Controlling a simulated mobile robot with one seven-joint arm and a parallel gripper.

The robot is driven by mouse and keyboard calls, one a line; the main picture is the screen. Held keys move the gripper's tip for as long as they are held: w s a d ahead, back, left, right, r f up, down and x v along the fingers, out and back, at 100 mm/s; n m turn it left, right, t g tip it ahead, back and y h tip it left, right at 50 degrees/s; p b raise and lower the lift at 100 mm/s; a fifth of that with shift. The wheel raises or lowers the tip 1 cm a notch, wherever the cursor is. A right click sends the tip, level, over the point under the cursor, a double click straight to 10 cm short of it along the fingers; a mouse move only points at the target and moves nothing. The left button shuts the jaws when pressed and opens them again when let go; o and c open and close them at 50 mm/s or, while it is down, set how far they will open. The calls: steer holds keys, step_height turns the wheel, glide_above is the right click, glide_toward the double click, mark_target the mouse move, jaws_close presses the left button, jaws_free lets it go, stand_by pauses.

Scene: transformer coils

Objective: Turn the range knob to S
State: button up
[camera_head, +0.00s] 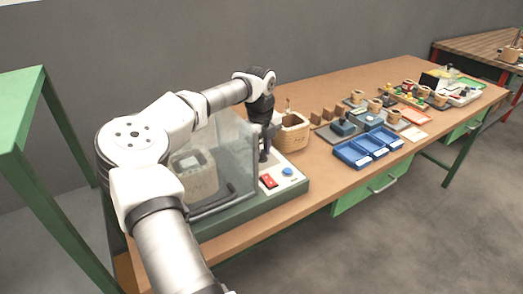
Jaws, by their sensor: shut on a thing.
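A green-based machine (240,211) with a clear cover stands at the near end of the wooden bench. Its light control panel carries a red switch (269,181) and a blue button (287,171). My gripper (263,158) points down at the back left of this panel, behind the red switch. It is shut on what appears to be the range knob. The knob itself is hidden by the fingers, and its setting and the S mark cannot be read from here.
The clear cover (235,150) stands just left of my gripper, with a coil inside. A wooden container (292,132) is close behind to the right. Blue bins (352,153) and several coils and trays lie farther right. The bench front is mostly bare.

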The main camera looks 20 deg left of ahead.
steer(key=shift+r, duration=0.1)
stand_by(0.4)
steer(key=o, duration=1)
step_height(320, 180, up, 14)
steer(key=b, duration=0.1)
steer(key=shift+s, duration=0.2)
steer(key=shift+a, duration=0.1)
